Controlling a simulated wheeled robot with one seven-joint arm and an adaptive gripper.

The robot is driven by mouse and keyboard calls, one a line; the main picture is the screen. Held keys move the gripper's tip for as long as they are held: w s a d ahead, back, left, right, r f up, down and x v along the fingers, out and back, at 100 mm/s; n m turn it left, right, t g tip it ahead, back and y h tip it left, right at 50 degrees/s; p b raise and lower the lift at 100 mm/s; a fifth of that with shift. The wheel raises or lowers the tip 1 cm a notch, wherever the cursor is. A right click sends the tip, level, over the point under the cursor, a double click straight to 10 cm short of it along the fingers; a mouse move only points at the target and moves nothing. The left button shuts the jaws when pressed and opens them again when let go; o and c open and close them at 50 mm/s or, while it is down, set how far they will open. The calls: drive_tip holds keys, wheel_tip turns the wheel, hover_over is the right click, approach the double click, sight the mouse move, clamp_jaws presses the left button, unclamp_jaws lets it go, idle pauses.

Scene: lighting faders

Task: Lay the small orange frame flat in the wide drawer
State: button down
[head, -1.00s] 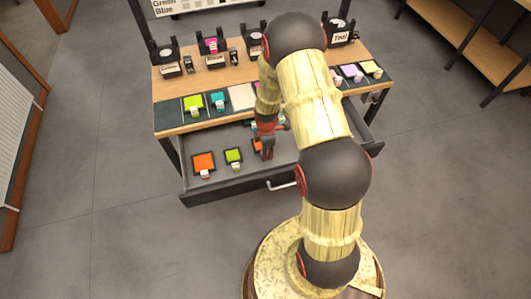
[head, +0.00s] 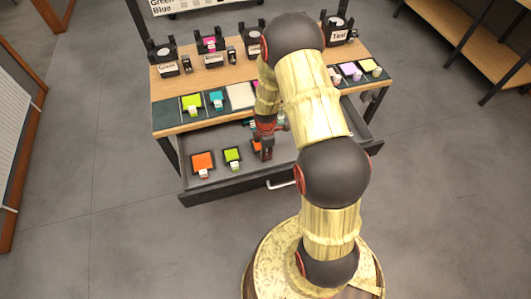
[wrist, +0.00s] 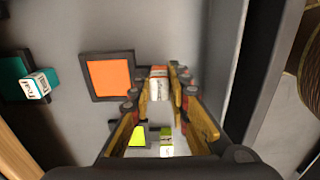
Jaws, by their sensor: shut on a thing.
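The small orange frame (wrist: 110,76) has a dark border and a white and orange tag (wrist: 158,83) at one side. My gripper (wrist: 159,92) is shut on this tag, with a finger on each side of it. In the head view, my gripper (head: 266,154) is over the open wide drawer (head: 229,184), and part of the orange frame (head: 256,146) shows beside it. The frame looks level and inside the drawer's outline. I cannot tell whether it touches the drawer floor. My arm hides part of the drawer's right side.
A larger orange frame (head: 203,162) and a lime frame (head: 232,155) lie in the drawer to the left. A teal frame with a tag (wrist: 36,84) lies towards the bench side. The bench top (head: 187,122) overhangs the back. Bare drawer floor surrounds the held frame.

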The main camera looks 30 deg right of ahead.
drive_tip(key=shift+f+b, duration=0.4)
drive_tip(key=shift+f, duration=0.3)
drive_tip(key=c, duration=1.7)
unclamp_jaws()
drive_tip(key=shift+c, duration=0.2)
drive_tip(key=shift+o, duration=0.6)
drive_tip(key=shift+r, duration=0.1)
wheel_tip(320, 180, up, 19)
drive_tip(key=p, duration=0.5)
